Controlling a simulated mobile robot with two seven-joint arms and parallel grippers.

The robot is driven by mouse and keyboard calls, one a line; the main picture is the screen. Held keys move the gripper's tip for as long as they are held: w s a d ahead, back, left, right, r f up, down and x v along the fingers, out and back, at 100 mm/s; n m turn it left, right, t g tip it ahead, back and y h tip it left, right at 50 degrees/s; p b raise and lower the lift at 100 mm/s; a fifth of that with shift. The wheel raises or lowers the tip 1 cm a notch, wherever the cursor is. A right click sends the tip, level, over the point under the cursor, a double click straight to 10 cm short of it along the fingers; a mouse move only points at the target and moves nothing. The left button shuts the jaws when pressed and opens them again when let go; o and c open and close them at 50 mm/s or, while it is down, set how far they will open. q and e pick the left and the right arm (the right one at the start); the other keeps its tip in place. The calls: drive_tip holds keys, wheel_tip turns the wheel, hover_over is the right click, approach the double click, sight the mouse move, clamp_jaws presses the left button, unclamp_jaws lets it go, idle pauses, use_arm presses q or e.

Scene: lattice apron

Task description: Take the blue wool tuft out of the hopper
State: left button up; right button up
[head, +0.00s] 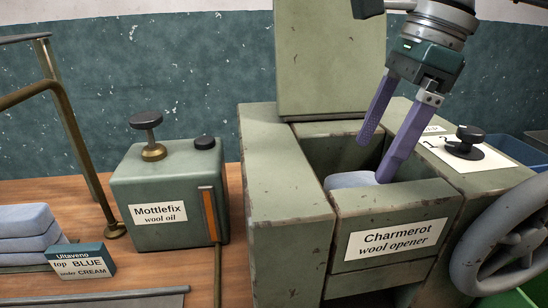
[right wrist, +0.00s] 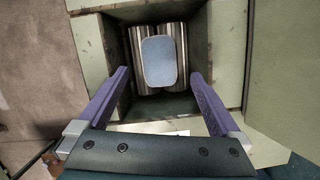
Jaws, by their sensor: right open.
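The blue wool tuft (head: 350,181) lies in the hopper (head: 322,152) of the green wool opener, partly hidden by the hopper's front wall. In the right wrist view the tuft (right wrist: 159,62) is a pale blue rounded block on two metal rollers (right wrist: 138,45). My right gripper (head: 376,162) is open and points down into the hopper's mouth. Its purple fingers stand wide apart, with the tuft between and beyond their tips in the right wrist view. Nothing is held. My left gripper is out of view.
The hopper's lid (head: 330,60) stands raised at the back. A black knob (head: 465,142) and a handwheel (head: 505,240) are to the right. A wool oil tank (head: 165,180) and stacked blue slabs (head: 25,235) stand left on the wooden bench.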

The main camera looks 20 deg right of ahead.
sight(360, 177)
drive_tip(key=x, duration=0.5)
drive_tip(key=shift+f+p, duration=0.1)
drive_tip(key=shift+p, duration=0.2)
drive_tip(key=shift+c, duration=0.2)
drive_tip(key=c, duration=1.3)
